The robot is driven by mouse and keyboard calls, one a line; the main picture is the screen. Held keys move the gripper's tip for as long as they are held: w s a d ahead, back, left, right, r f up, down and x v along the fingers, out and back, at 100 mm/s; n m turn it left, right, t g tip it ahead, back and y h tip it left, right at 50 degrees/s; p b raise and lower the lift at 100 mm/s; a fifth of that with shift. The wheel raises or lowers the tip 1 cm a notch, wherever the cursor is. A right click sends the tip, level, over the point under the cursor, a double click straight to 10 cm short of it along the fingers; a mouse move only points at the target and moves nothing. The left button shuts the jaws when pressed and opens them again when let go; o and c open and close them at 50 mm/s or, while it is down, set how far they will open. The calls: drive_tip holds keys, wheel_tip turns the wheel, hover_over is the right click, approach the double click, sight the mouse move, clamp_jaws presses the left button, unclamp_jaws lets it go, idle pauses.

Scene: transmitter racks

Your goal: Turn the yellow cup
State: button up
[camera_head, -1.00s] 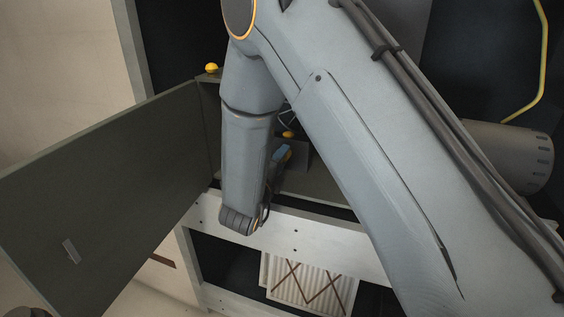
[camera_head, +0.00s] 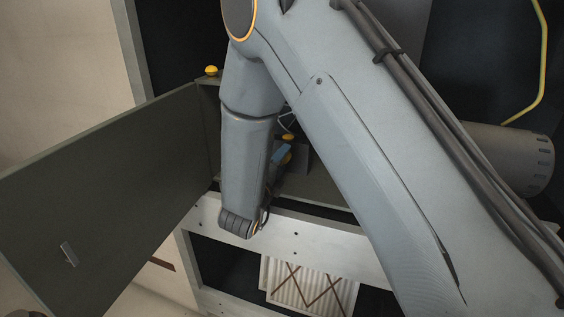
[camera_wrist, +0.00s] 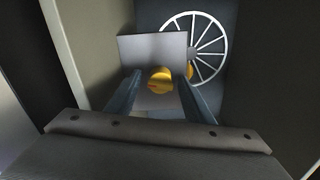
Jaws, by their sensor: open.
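A round yellow cup (camera_wrist: 161,80) shows in the wrist view in front of a pale plate, between the two fingers of my gripper (camera_wrist: 159,86). The fingers stand apart, one on each side of the cup; I cannot tell whether either touches it. A second yellow piece (camera_wrist: 189,70) shows partly behind the right finger. In the head view, my gripper (camera_head: 281,153) is mostly hidden behind my arm, with a blue finger showing. A yellow part (camera_head: 289,137) is just beyond it. Another yellow knob (camera_head: 211,71) sits at the top of the cabinet, left of my arm.
A spoked wheel (camera_wrist: 201,48) stands behind the pale plate (camera_wrist: 150,50). An open dark green door (camera_head: 110,185) reaches out to the left. A white perforated rail (camera_head: 320,240) crosses below my wrist. A grey cylinder (camera_head: 510,155) is at the right.

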drive_tip(key=v, duration=0.8)
drive_tip(key=shift+b, duration=0.4)
